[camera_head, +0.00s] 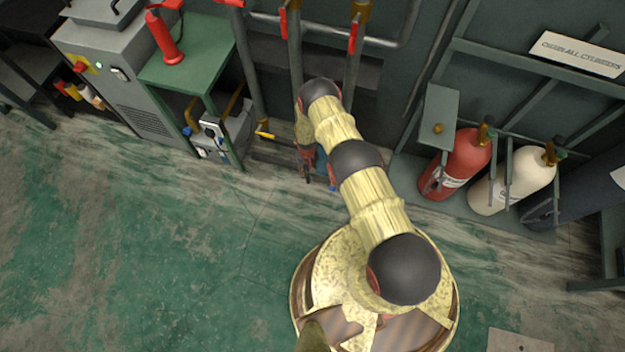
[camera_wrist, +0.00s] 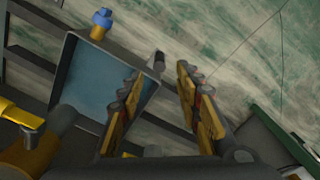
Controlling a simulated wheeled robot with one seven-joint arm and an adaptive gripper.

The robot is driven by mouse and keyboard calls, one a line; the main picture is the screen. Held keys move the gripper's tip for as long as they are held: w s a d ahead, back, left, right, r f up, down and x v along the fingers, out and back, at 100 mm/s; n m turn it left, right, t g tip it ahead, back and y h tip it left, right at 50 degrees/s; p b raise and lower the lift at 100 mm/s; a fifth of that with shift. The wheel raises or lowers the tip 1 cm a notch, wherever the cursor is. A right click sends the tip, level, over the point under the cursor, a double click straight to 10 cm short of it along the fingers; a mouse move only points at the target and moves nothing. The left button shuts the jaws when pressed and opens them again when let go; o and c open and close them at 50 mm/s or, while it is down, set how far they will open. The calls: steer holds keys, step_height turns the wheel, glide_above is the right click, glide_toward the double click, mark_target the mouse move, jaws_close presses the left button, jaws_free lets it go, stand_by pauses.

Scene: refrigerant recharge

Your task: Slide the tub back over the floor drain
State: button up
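The tub (camera_wrist: 88,88) is a grey-rimmed box with a blue inside, seen at the left of the wrist view. In the head view only a small blue patch of it (camera_head: 321,158) shows beside my arm. My gripper (camera_wrist: 157,74) is open, with a gap between its yellow-and-grey fingers. Its left finger overlaps the tub's right side in the picture; I cannot tell whether they touch. In the head view my gripper (camera_head: 308,168) points down by the wall pipes, mostly hidden by my arm. I cannot clearly make out the floor drain.
Dark slats (camera_head: 276,154) lie by the wall. A blue-topped fitting (camera_wrist: 102,22) stands at the tub's far edge, and a yellow valve handle (camera_wrist: 20,114) is at left. Red (camera_head: 464,160) and white (camera_head: 515,180) cylinders stand right. Green floor at left is clear.

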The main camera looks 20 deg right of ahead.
mark_target(308, 175)
step_height(308, 175, down, 8)
steer(key=b, duration=0.3)
steer(key=shift+r, duration=0.1)
steer(key=c, duration=0.3)
jaws_close()
stand_by(0.7)
